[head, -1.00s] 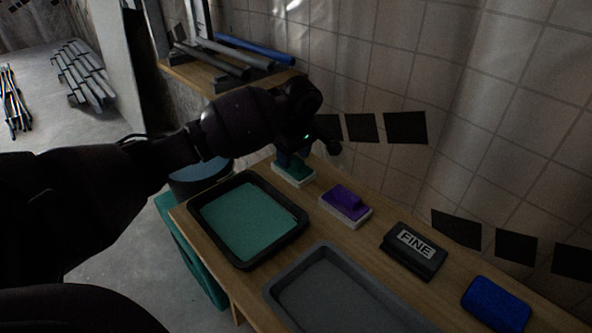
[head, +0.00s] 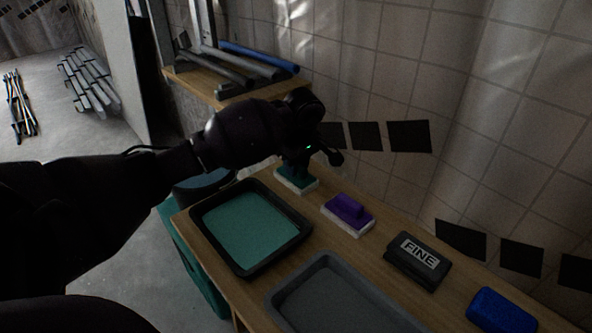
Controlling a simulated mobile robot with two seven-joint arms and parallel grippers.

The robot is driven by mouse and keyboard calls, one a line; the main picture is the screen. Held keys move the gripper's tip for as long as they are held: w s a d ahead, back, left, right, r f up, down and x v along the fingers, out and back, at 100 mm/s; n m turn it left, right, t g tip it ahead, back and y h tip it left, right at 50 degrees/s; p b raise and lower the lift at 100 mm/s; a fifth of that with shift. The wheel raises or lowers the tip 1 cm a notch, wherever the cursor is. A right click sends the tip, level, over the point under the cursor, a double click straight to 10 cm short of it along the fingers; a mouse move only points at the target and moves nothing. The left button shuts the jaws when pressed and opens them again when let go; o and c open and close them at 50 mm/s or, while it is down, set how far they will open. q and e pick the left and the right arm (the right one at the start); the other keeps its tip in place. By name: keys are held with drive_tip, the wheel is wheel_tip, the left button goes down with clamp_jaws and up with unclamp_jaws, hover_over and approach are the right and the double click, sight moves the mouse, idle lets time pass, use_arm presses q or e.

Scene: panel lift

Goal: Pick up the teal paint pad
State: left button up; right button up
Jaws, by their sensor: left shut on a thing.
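The teal paint pad (head: 298,184) has a teal top and a white base. It is at the far end of the wooden table, just behind the tray of teal paint. My left gripper (head: 296,167) points down over it and is shut on its handle, which the dark fingers mostly hide. I cannot tell whether the pad's base touches the table. My right gripper is not in view.
A black tray (head: 199,222) holds teal paint, and an empty grey tray (head: 275,297) stands nearer. A purple pad (head: 348,210), a black block marked FINE (head: 418,262) and a blue sponge (head: 501,311) line the wooden table (head: 378,244). A tiled wall (head: 490,120) stands close behind.

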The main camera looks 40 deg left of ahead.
use_arm(q)
wheel_tip(320, 180, up, 6)
drive_tip(key=shift+f+p, duration=0.15)
drive_tip(key=shift+p, duration=0.55)
wheel_tip(320, 180, up, 14)
drive_tip(key=p, duration=0.2)
drive_tip(key=shift+p, duration=0.4)
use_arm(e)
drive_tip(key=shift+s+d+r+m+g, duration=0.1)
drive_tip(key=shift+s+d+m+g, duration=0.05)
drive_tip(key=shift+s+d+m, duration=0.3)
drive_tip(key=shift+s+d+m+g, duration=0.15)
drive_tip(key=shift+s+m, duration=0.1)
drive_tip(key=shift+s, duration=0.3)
